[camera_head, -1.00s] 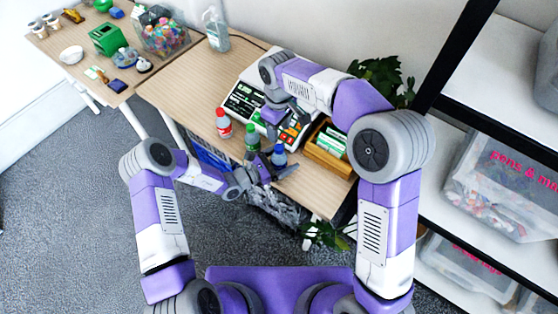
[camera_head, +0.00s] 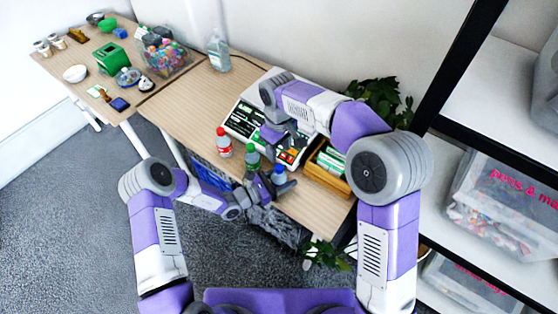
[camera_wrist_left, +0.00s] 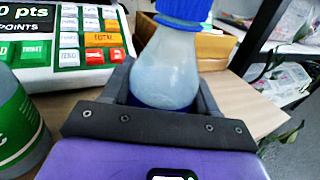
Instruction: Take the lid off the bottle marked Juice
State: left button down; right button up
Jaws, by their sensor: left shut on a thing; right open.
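A bottle with a blue lid (camera_head: 279,170) stands at the front edge of the desk, and its pale, see-through body shows in the left wrist view (camera_wrist_left: 168,68). My left gripper (camera_head: 279,182) is shut on this bottle's body below the lid. A green-lidded bottle (camera_head: 252,158) stands just left of it, and part of its green label shows in the left wrist view (camera_wrist_left: 14,130). A red-lidded bottle (camera_head: 223,147) stands further left. I cannot read which bottle is marked Juice. My right gripper (camera_head: 272,136) is open and empty, pointing down behind the bottles, near the till.
The white till (camera_head: 243,120) stands just behind the bottles. A wooden box (camera_head: 328,180) with green and white packs is to the right. A clear pump bottle (camera_head: 218,52) stands at the back. Shelving stands at the right.

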aim_at(279, 167)
jog(key=m, duration=0.5)
jog(key=shift+s+f+m, duration=0.1)
jog(key=shift+f+m, duration=0.05)
jog(key=shift+m, duration=0.25)
jog(key=m, duration=0.4)
jog(key=shift+f, duration=0.1)
jog(key=m, duration=2.3)
jog(key=shift+m, duration=0.4)
jog(key=m, duration=0.4)
jog(key=shift+r+m, duration=0.25)
jog(key=shift+m, duration=0.15)
jog(key=shift+f+m, duration=0.3)
jog(key=shift+f, duration=3.7)
